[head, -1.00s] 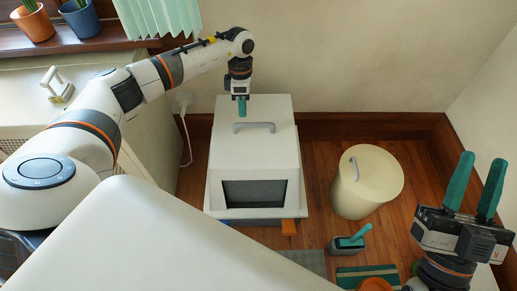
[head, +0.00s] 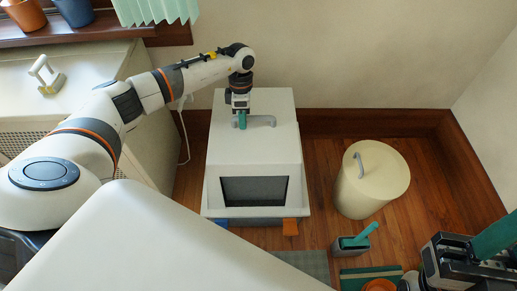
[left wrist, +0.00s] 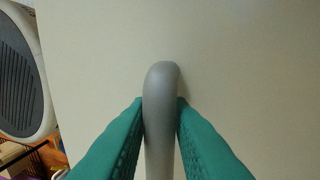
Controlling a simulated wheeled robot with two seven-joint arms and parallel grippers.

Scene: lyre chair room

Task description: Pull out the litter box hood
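The white litter box hood (head: 250,150) stands on the floor against the back wall, with a dark front opening. A grey bar handle (head: 266,121) is on its top. My left gripper (head: 241,124) is at the handle's left part, pointing down. In the left wrist view its two teal fingers lie on either side of the grey handle (left wrist: 160,115), pressed against it. My right gripper (head: 497,240) is at the lower right, partly cut off, away from the hood; its finger spacing does not show.
A cream lidded bin (head: 371,185) stands to the right. A scoop holder (head: 350,246) and a green mat (head: 370,273) lie in front. A white cabinet (head: 150,120) is close on the left.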

